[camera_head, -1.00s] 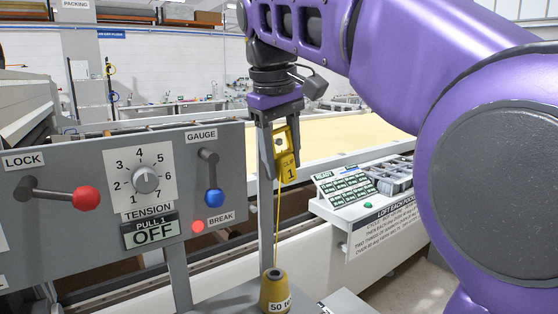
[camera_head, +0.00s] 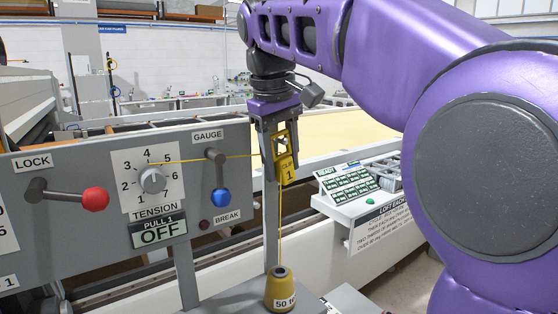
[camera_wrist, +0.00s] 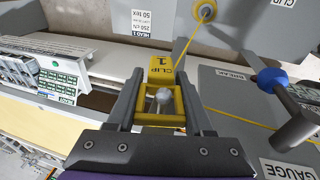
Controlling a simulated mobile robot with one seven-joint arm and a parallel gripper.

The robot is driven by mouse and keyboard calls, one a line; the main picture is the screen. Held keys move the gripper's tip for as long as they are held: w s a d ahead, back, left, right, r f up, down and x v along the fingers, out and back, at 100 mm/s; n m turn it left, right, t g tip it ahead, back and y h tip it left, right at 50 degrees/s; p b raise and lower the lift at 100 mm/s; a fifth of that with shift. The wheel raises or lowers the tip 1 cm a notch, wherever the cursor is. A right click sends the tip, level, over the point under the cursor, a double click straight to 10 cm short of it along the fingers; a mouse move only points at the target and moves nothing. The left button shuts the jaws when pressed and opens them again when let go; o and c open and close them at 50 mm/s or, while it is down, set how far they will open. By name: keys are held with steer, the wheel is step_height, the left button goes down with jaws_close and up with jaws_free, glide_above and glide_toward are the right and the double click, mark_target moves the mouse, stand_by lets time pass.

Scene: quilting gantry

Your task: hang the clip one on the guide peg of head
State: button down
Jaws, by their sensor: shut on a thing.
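My gripper (camera_head: 277,170) is shut on the yellow clip one (camera_head: 288,168), an upright clip labelled "CLIP 1". In the wrist view the fingers (camera_wrist: 162,98) flank the clip's square frame (camera_wrist: 158,119), with its label plate beyond. A rounded grey peg end (camera_wrist: 163,96) shows inside the frame opening; I take it for the guide peg. I cannot tell whether the clip rests on it. Yellow thread rises from the cone (camera_head: 280,288) to the clip. Another stretch runs left from the clip, across the panel to the tension dial (camera_head: 152,180).
The grey head panel (camera_head: 100,208) stands left of my gripper, with a red-knobbed lock lever (camera_head: 94,199) and a blue-knobbed gauge lever (camera_head: 221,195). The lever (camera_wrist: 290,125) is close on the right in the wrist view.

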steer(key=shift+c, duration=1)
jaws_free()
